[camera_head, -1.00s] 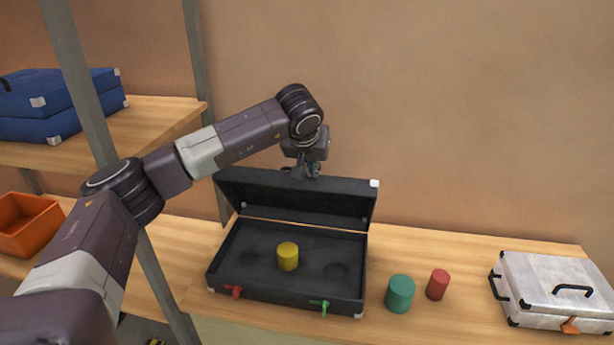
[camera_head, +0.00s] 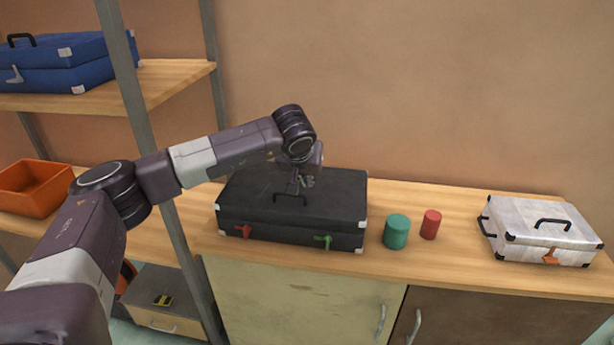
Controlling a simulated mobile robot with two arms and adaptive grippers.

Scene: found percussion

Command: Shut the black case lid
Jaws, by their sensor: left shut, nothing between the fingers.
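The black case (camera_head: 340,228) sits on the wooden counter, with a red latch (camera_head: 243,231) and a green latch (camera_head: 322,241) on its front. Its lid (camera_head: 338,190) lies flat over the base and looks closed, and the inside is hidden. My left gripper (camera_head: 306,184) is shut and empty, just at the top of the lid near its handle (camera_head: 290,198). Whether the fingers touch the lid I cannot tell. My right gripper is not in view.
A green cylinder (camera_head: 396,232) and a red cylinder (camera_head: 430,224) stand right of the case. A white case (camera_head: 540,232) is at the far right. An orange bin (camera_head: 35,190) and a blue case (camera_head: 75,68) are on the left shelves. A metal post stands left of the black case.

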